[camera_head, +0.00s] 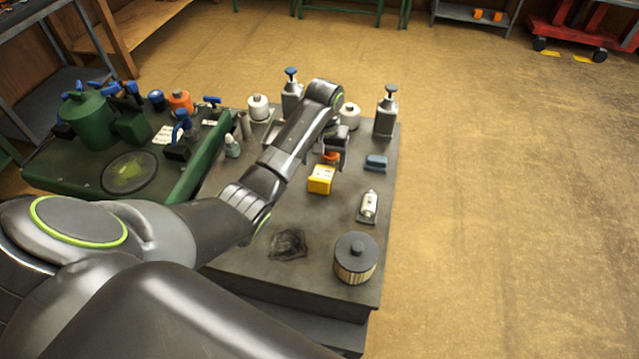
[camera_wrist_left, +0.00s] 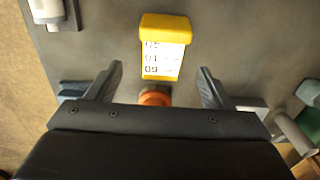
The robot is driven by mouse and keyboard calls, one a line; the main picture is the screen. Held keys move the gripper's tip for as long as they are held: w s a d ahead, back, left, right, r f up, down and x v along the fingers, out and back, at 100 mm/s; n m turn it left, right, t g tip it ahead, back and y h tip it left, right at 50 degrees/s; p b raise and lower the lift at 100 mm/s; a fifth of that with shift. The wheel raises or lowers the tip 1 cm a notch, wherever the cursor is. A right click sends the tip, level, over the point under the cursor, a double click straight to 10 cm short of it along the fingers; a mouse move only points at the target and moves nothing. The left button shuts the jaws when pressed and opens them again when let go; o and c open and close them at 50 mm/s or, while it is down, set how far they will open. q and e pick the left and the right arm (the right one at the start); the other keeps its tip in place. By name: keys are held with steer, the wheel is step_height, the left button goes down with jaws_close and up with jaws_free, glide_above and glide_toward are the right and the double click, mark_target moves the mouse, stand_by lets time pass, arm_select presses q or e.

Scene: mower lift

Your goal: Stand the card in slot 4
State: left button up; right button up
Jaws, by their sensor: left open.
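A yellow block (camera_head: 320,179) with a white printed face stands on the grey bench top. In the left wrist view the yellow block (camera_wrist_left: 164,28) carries a white card-like face (camera_wrist_left: 163,60) with rows of black digits; I cannot tell whether this is a separate card. My left gripper (camera_head: 332,156) is over the bench, just behind the block in the head view. In the wrist view the left gripper (camera_wrist_left: 160,84) is open, with the block ahead of its fingertips and nothing clasped. An orange piece (camera_wrist_left: 154,98) shows between the finger bases. I cannot make out a numbered slot 4. My right gripper is out of view.
Floor at right is clear.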

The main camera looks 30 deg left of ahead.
mark_target(322, 176)
arm_select(q)
step_height(322, 176, down, 5)
steer(key=shift+s+a+f+p, duration=0.1)
steer(key=shift+a+f+p, duration=0.05)
steer(key=shift+p, duration=0.2)
steer(key=c, duration=1.2)
steer(key=shift+o, duration=0.2)
step_height(322, 176, up, 10)
